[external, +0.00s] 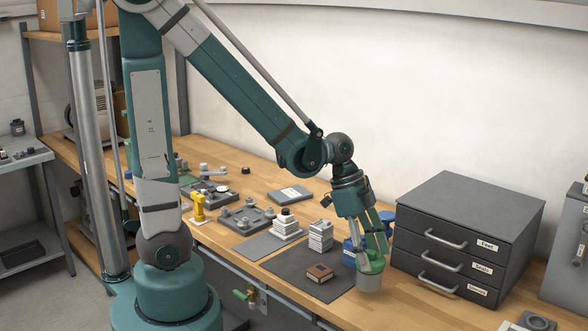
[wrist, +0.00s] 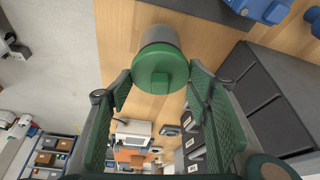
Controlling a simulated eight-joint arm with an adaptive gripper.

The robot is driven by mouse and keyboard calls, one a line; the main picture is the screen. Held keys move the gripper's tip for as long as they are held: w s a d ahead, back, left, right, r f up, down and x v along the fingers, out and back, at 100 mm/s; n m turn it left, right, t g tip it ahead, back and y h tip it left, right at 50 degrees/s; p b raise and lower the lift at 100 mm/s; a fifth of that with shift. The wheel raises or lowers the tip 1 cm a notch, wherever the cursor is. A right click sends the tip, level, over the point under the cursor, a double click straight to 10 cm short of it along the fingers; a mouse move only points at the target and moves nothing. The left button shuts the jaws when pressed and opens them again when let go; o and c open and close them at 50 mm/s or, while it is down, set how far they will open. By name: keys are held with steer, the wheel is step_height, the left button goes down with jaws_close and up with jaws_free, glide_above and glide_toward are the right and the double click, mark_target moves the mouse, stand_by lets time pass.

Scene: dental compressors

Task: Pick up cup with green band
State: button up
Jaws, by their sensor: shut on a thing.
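The cup with the green band (external: 369,284) is a small grey cylinder near the front edge of the bench, left of the drawer cabinet. In the wrist view the cup (wrist: 160,66) shows a green round end and a grey body beyond it. My gripper (external: 371,263) reaches down over the cup and is shut on its green upper part. In the wrist view the green fingers of my gripper (wrist: 159,84) stand on either side of the cup. Whether the cup's base touches the bench is not clear.
The dark drawer cabinet (external: 469,238) stands close on the right. Blue parts (external: 349,252) sit just behind my gripper.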

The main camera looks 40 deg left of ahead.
steer(key=shift+r+p, duration=0.6)
steer(key=shift+r, duration=2.8)
